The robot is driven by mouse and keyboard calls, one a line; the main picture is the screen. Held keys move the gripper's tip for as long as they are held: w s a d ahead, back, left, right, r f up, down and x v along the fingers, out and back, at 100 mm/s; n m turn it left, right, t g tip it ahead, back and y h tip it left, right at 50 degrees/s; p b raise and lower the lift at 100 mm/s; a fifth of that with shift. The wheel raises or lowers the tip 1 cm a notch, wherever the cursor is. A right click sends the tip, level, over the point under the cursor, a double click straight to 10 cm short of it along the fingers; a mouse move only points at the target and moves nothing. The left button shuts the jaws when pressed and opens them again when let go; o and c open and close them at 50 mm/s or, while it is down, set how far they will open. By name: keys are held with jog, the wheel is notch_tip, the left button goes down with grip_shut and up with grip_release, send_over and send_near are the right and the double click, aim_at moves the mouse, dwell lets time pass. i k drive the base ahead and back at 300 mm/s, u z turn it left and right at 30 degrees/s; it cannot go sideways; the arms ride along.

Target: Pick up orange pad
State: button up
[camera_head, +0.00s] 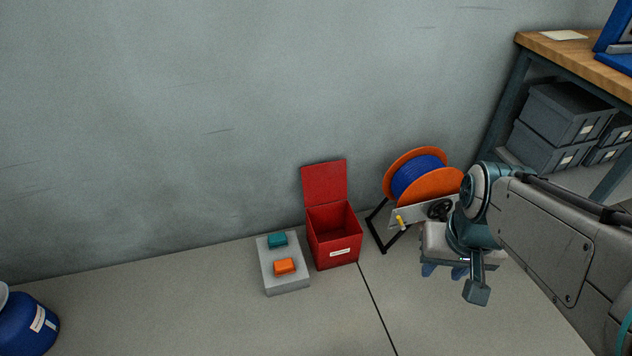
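The orange pad (285,266) is a small block lying on the front part of a low grey block (287,285) on the floor. A teal pad (278,239) lies behind it on the same block. My gripper (478,290) hangs at the right, at the end of my arm, well to the right of the orange pad and apart from it. Its fingers are small and partly hidden by the arm's end, so I cannot tell whether they are open or shut.
An open red bin (333,249) with its lid raised stands just right of the grey block. A cable reel (427,178) on a stand is farther right. A workbench (577,55) with grey boxes (562,112) is at upper right. A blue container (30,325) sits at lower left.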

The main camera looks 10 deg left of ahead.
aim_at(284, 266)
jog(key=u, duration=0.55)
jog(key=i, duration=1.2)
jog(key=u, duration=0.9)
